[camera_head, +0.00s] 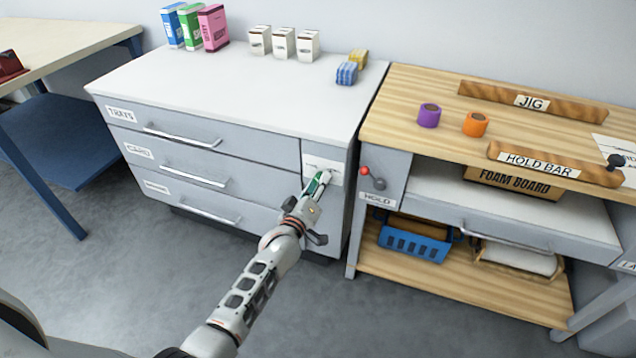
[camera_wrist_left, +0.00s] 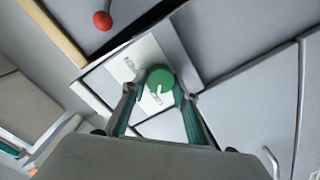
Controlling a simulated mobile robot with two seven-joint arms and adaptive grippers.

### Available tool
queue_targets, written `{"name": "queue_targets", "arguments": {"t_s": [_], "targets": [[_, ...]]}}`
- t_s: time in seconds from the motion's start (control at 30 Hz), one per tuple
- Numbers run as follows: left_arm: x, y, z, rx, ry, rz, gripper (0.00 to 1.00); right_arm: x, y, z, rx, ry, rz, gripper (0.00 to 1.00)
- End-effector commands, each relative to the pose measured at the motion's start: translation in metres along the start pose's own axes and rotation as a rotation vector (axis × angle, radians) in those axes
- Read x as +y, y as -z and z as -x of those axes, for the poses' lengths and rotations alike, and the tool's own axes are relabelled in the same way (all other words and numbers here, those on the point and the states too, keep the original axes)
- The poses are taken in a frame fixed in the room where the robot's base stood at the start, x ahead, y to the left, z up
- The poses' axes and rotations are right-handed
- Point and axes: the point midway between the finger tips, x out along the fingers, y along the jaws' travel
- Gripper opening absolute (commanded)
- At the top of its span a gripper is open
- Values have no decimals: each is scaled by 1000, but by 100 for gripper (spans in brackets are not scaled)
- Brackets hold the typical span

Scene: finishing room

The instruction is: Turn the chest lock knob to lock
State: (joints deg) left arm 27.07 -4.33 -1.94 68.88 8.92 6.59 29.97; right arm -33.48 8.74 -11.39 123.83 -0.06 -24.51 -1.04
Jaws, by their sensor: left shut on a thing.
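The chest (camera_head: 235,85) is a grey drawer cabinet with a white top. Its white lock plate (camera_head: 311,162) is at the upper right of the front, and also shows in the left wrist view (camera_wrist_left: 119,72). The lock knob (camera_wrist_left: 160,76) is round and green with a white mark on its face. My left gripper (camera_head: 319,180) reaches the plate from the front. In the left wrist view its two fingers (camera_wrist_left: 160,84) are shut on opposite sides of the knob. In the head view the gripper mostly hides the knob. The plate's small markings are unreadable. My right gripper is not in view.
A wooden bench (camera_head: 405,105) stands just right of the chest, with a red ball-ended lever (camera_head: 365,171) close to my gripper. Three drawer handles (camera_head: 183,137) stick out of the chest front. Books (camera_head: 213,28) and small boxes (camera_head: 283,44) stand on top.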

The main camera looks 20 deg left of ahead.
Motion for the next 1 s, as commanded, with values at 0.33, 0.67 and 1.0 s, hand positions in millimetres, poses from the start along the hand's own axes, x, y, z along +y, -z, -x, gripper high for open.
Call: {"name": "queue_targets", "arguments": {"t_s": [0.33,0.67,1.0], "targets": [[1,1,0,1,-1,2,45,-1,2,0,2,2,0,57],[0,0,2,0,0,1,45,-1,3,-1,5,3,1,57],[-1,-1,46,0,1,2,45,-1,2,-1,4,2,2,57]]}}
